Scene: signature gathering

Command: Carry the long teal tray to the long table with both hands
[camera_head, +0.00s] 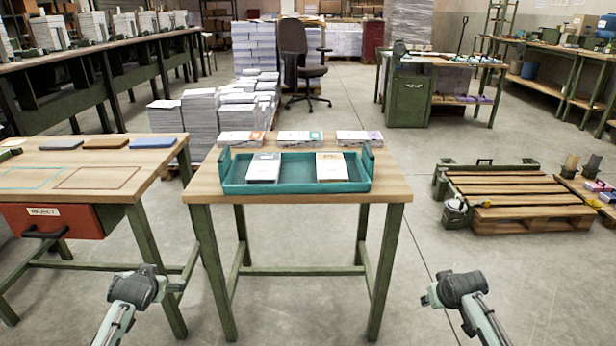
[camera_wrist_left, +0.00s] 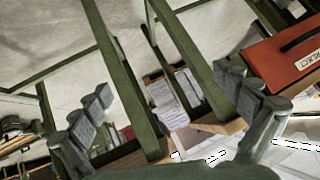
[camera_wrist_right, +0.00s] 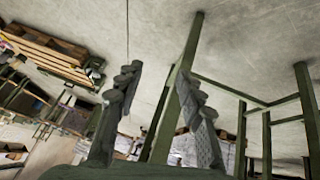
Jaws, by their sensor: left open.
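The long teal tray (camera_head: 296,187) rests on a small wooden-topped table (camera_head: 390,187) in the head view. It has a raised handle at each end and two stacks of booklets inside, one left (camera_head: 263,167) and one right (camera_head: 331,166). My left gripper (camera_wrist_left: 163,100) is open and empty, low in front of the table's left side. My right gripper (camera_wrist_right: 160,82) has its fingers apart with nothing between them, low to the right of the table. Neither gripper touches the tray. A long table (camera_head: 95,57) with several paper stacks runs along the left wall.
Several booklet stacks (camera_head: 300,137) stand behind the tray. A bench with a red drawer (camera_head: 65,220) is close on the left. A wooden pallet (camera_head: 520,200) lies on the right. Paper piles (camera_head: 232,105) and an office chair (camera_head: 300,60) stand behind the table. Floor between table and pallet is clear.

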